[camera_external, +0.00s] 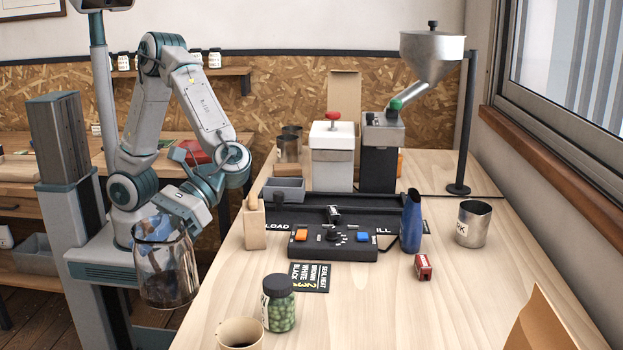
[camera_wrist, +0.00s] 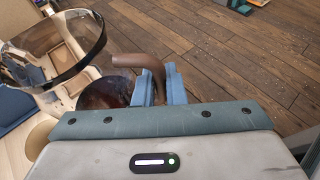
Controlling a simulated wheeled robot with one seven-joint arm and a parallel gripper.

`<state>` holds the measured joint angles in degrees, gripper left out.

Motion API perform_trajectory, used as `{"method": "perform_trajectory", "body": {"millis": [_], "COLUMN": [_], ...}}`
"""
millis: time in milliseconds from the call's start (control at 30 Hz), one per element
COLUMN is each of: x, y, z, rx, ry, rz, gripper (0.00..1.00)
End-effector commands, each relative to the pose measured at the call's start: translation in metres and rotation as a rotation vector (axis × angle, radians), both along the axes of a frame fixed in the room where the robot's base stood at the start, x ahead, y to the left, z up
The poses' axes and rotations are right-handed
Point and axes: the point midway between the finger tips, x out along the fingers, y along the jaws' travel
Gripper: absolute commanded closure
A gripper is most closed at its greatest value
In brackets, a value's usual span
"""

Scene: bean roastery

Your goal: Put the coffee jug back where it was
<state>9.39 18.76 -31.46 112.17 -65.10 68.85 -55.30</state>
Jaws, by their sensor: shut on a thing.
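The coffee jug (camera_external: 165,268) is a clear glass vessel with a dark rim band. It hangs in the air off the table's left edge, in front of my arm. In the wrist view the jug (camera_wrist: 65,62) fills the upper left, and its brown handle (camera_wrist: 137,64) runs to my gripper. The blue fingers of my gripper (camera_wrist: 159,84) are closed on that handle.
A jar of green beans (camera_external: 279,304) and a beige cup (camera_external: 240,334) stand at the table's near left. A wooden block (camera_external: 254,226) and a black sealing machine (camera_external: 333,243) stand behind. The table's near middle is clear.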

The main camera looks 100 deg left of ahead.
Motion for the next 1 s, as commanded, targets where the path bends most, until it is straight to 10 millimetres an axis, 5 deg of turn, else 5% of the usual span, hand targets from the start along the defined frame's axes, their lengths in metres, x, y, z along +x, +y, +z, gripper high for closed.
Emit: {"method": "perform_trajectory", "body": {"millis": [433, 700, 1000], "x": [0.0, 0.03, 0.091], "y": [0.0, -0.005, -0.008], "z": [0.054, 0.054, 0.056], "rx": [-0.002, -0.009, -0.016], "ry": [-0.003, -0.003, -0.005], "rz": [0.001, 0.109, 0.331], "gripper": [1.0, 1.0, 1.0]}}
